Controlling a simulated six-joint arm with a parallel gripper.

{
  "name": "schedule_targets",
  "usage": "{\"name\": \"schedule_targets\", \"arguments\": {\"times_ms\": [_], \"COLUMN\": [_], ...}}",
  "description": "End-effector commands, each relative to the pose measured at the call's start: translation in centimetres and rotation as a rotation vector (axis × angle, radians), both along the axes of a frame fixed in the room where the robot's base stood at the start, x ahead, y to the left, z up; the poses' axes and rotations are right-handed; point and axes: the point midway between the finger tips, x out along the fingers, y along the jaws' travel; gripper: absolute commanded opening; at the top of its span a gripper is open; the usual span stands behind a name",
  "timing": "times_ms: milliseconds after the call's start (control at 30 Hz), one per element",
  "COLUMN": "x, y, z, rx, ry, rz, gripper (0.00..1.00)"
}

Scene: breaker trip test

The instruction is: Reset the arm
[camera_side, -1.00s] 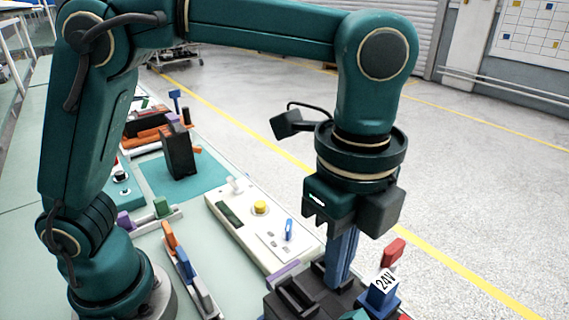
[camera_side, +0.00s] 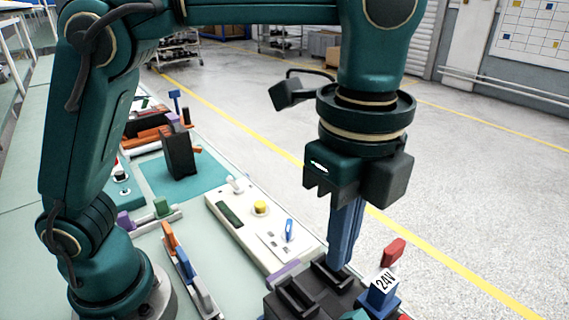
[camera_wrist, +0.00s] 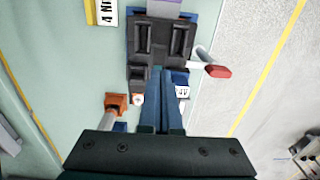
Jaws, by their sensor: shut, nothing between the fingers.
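My gripper (camera_side: 343,266) points straight down at the right of the bench, its two long blue fingers pressed together with nothing between them. The fingertips are over or just beside a dark slotted fixture (camera_side: 292,297); I cannot tell if they touch it. In the wrist view my gripper (camera_wrist: 160,74) reaches up the middle toward the same dark fixture (camera_wrist: 153,60), which has two long slots. A blue block labelled 24V (camera_side: 378,296) stands right of the fingers, with a red-tipped lever (camera_side: 394,251) behind it; the red tip also shows in the wrist view (camera_wrist: 217,71).
A white panel (camera_side: 222,205) with a yellow button (camera_side: 260,207) and a blue switch (camera_side: 289,229) lies left of my gripper. A black box (camera_side: 179,152) stands on a teal mat (camera_side: 210,172). A rack holds orange and blue pieces (camera_side: 172,239). Open floor lies to the right.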

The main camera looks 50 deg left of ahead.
Motion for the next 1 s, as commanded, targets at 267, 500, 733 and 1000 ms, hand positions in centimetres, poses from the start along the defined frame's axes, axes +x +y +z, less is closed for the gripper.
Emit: {"name": "schedule_targets", "arguments": {"times_ms": [267, 500, 733, 1000], "x": [0.7, -1.4, -4.4, -6.3], "y": [5.5, 11.8, 15.9, 17.4], "z": [4.1, 4.8, 2.3, -2.3], "rx": [-0.067, -0.143, -0.239, -0.345], "ry": [-0.104, -0.228, -0.344, -0.390], "rz": [0.194, 0.585, 1.028, 1.421], "gripper": [0.00, 0.00, 0.00, 0.00]}}
